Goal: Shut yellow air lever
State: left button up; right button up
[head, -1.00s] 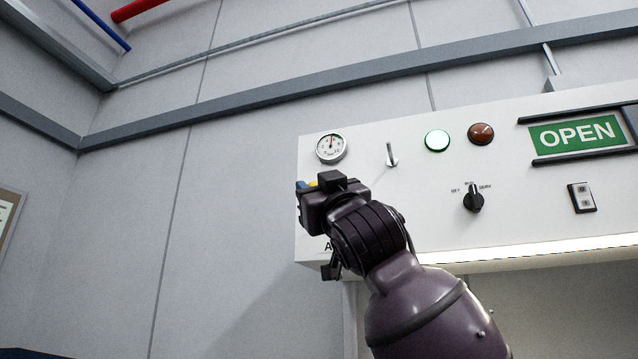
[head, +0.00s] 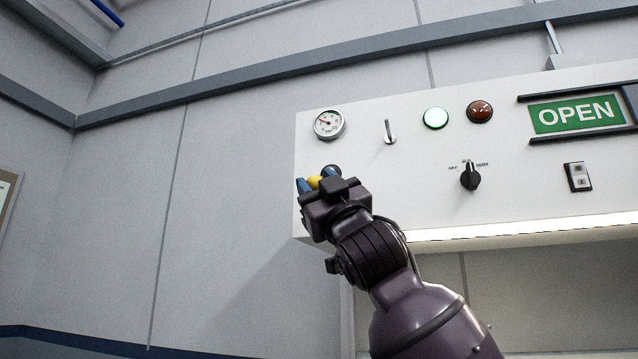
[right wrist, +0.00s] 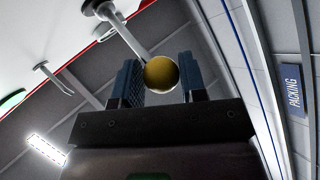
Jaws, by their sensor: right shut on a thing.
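The yellow air lever shows as a round yellow knob (head: 314,182) at the lower left of the white panel, below the gauge. In the right wrist view the knob (right wrist: 161,74) sits between the two blue finger pads, on a pale stem that runs up and left to a mount on the panel. My right gripper (head: 318,181) is shut on this knob; it also shows in the right wrist view (right wrist: 165,85). The gripper hides most of the lever's stem in the head view. My left gripper is not in view.
The white panel (head: 400,205) carries a gauge (head: 328,124), a metal toggle (head: 389,133), a lit green lamp (head: 435,118), a dark red lamp (head: 479,111), a black rotary knob (head: 470,177), a rocker switch (head: 578,177) and an OPEN sign (head: 576,114). Left of the panel is bare wall.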

jog(key=shift+w+a+f, duration=0.1)
jog(key=shift+w+f, duration=0.05)
jog(key=o, duration=0.6)
jog(key=shift+c, duration=0.2)
jog(key=o, duration=0.3)
jog(key=shift+w+a, duration=0.15)
jog(key=shift+w, duration=0.05)
jog(key=shift+s, duration=0.15)
jog(key=shift+s+d+f, duration=0.15)
jog(key=shift+d+f, duration=0.05)
jog(key=shift+d, duration=0.05)
jog(key=b+v, duration=0.1)
jog(key=v, duration=0.9)
jog(key=shift+s, duration=0.1)
